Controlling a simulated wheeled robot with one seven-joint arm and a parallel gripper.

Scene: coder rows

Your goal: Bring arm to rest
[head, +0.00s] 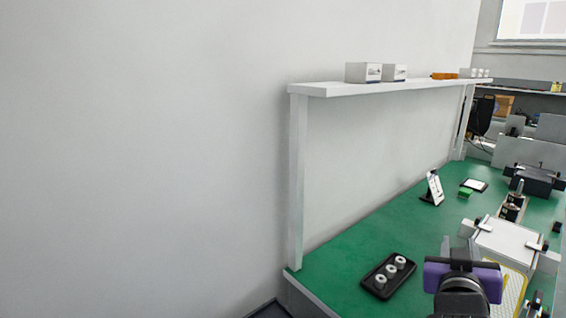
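My gripper (460,247) is at the lower right of the head view, at the end of my arm, over the green bench (335,265). Its body is purple with a black round joint in front of it. Pale grey finger parts show just above the purple body, small and partly hidden by it. I cannot tell whether they are open or shut, or whether anything is between them.
Left of my gripper, a black tray (372,289) holds three white round pieces (390,270). A white box-like fixture (507,243) stands close on its right. A small upright display (435,187) stands behind. A white shelf (335,90) with small boxes (363,72) runs along the wall.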

